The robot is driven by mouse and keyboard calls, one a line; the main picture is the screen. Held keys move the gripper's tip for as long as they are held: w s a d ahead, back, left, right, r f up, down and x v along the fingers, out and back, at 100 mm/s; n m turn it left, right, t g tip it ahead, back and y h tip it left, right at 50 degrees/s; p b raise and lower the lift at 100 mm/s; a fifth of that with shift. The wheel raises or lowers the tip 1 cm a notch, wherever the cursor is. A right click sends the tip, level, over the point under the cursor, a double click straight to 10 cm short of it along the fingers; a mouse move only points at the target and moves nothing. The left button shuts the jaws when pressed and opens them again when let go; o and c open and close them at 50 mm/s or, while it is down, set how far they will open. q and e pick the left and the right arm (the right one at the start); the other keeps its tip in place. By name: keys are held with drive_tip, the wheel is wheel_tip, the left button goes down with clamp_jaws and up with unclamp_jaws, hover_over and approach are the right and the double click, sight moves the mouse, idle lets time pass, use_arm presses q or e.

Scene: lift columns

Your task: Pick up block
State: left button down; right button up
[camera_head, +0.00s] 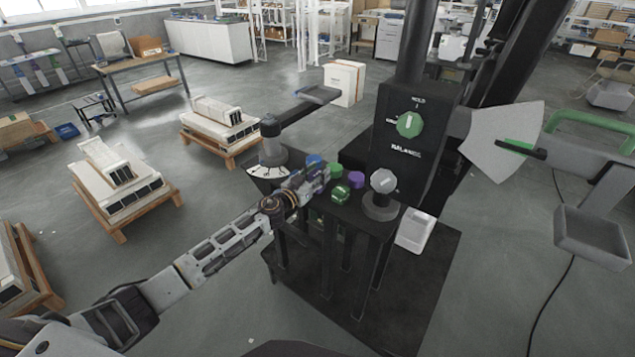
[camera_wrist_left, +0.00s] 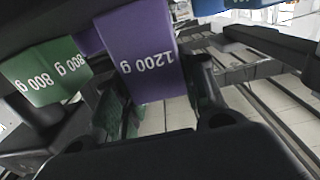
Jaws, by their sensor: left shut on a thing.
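My left gripper (camera_head: 318,172) reaches in from the left over the black stand's top. It is shut on a purple block marked 1200 g (camera_wrist_left: 140,52), which sits between the fingers in the left wrist view. In the head view the gripper largely hides this block. Another purple block (camera_head: 357,180) and a green block (camera_head: 341,194) stand just right of the gripper. Green blocks marked 800 g (camera_wrist_left: 45,72) show at the left of the wrist view. Whether the held block is clear of the stand cannot be told. My right gripper is not in view.
The black stand (camera_head: 365,215) carries a grey knob-topped weight (camera_head: 382,190) and a dial box marked HOLD and BALANCE (camera_head: 410,124). A white fan-shaped plate (camera_head: 500,140) and grey tray (camera_head: 590,235) extend right. Pallets with white blocks (camera_head: 118,185) stand left, with free floor between.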

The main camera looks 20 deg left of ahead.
sight(317, 172)
use_arm(q)
drive_tip(key=shift+w+r, duration=0.1)
drive_tip(key=shift+r, duration=0.1)
drive_tip(key=shift+r+p, duration=0.45)
drive_tip(key=shift+r, duration=0.45)
drive_tip(key=shift+r+p, duration=0.3)
drive_tip(key=shift+r, duration=0.45)
wheel_tip(317, 172, up, 4)
drive_tip(key=shift+r+p, duration=0.2)
drive_tip(key=shift+p, duration=0.55)
drive_tip(key=shift+r, duration=1.15)
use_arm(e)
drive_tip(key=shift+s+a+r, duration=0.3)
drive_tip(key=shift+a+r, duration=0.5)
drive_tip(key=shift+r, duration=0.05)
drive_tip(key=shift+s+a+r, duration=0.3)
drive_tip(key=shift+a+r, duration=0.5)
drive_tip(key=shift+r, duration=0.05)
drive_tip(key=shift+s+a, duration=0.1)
